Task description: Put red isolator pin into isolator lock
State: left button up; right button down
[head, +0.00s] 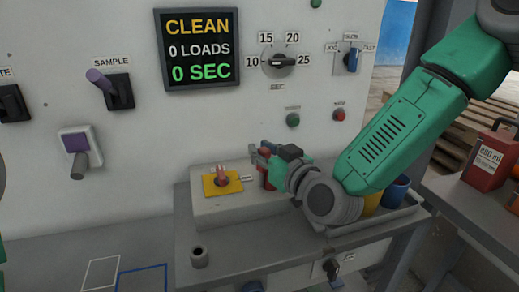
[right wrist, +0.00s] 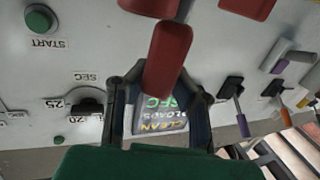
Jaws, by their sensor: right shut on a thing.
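My right gripper (head: 266,158) is shut on the red isolator pin (head: 265,172), which hangs below the fingers in the head view. In the right wrist view the red pin (right wrist: 167,58) sits between the two dark fingers of the gripper (right wrist: 160,80). A yellow plate (head: 233,188) with a red knob (head: 221,177) lies on top of a grey box; it looks like the isolator lock. The pin is just to the right of the plate and apart from it. The pin's lower end is partly hidden by the gripper. My left gripper is not in view.
The grey box (head: 225,210) stands on a grey bench (head: 240,250) against the white panel (head: 120,150). A small hollow grey cylinder (head: 199,257) stands in front. Blue (head: 396,190) and yellow cups are in a tray behind my right arm. A red can (head: 487,160) is at right.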

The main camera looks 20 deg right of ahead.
jog(key=c, duration=1.3)
grip_release()
jog(key=shift+d+f, duration=0.1)
jog(key=shift+d, duration=0.2)
jog(key=shift+c, duration=0.2)
jog(key=shift+d, duration=0.15)
jog(key=v, duration=0.6)
jog(key=shift+s, duration=0.3)
jog(key=shift+s+d, duration=0.25)
jog(key=shift+s, duration=0.1)
jog(key=shift+f, duration=0.1)
